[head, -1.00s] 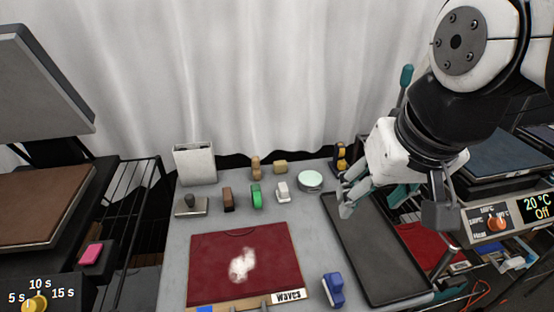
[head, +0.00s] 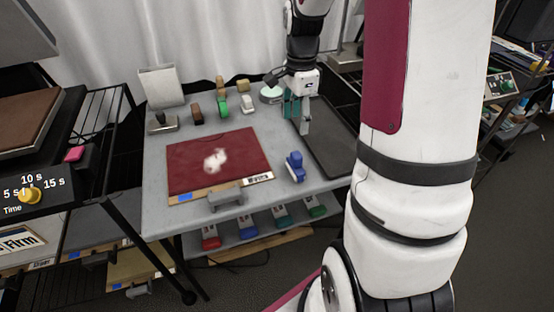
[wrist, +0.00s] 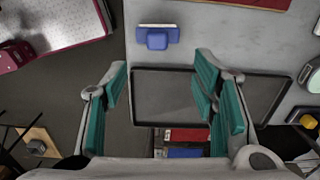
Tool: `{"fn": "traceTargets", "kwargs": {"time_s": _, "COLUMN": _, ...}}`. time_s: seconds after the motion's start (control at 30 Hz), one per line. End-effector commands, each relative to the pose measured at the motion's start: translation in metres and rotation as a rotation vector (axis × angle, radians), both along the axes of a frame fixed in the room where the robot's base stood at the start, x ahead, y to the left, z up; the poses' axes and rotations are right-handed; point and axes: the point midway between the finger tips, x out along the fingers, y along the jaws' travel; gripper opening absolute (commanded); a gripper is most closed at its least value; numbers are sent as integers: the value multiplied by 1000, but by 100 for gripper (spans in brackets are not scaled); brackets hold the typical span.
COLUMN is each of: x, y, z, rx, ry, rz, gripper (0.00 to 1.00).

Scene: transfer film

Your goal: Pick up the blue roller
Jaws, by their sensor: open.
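The blue roller (head: 294,167) stands on the grey table, right of the dark red board and left of the black tray. In the wrist view the blue roller (wrist: 157,38) lies beyond my fingertips, near the top centre, touching neither finger. My gripper (head: 298,112) is over the black tray at the back right of the table, behind the roller. In the wrist view my gripper (wrist: 165,80) has its teal fingers spread wide with nothing between them.
The dark red board (head: 190,175) with a white print lies left of the roller. The black tray (head: 335,140) lies on the right. Several small handled tools, including a green one (head: 219,106), stand at the back. A lower shelf holds coloured tools.

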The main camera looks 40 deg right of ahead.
Motion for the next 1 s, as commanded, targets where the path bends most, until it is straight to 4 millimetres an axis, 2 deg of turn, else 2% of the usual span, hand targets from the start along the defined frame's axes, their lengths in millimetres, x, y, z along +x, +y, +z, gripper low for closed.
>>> {"fn": "traceTargets", "kwargs": {"time_s": 0.17, "x": -1, "y": -1, "z": -23, "rx": 4, "ry": 7, "rz": -13, "gripper": 53}}
{"fn": "traceTargets", "kwargs": {"time_s": 0.4, "x": -1, "y": -1, "z": -68, "rx": 3, "ry": 5, "rz": -10, "gripper": 53}}
{"fn": "traceTargets", "kwargs": {"time_s": 0.5, "x": -1, "y": -1, "z": -80, "rx": 2, "ry": 5, "rz": -11, "gripper": 53}}
{"fn": "traceTargets", "kwargs": {"time_s": 0.73, "x": -2, "y": -1, "z": -94, "rx": 2, "ry": 5, "rz": -9, "gripper": 53}}
{"fn": "traceTargets", "kwargs": {"time_s": 1.0, "x": -5, "y": -3, "z": -131, "rx": 3, "ry": 4, "rz": -7, "gripper": 53}}
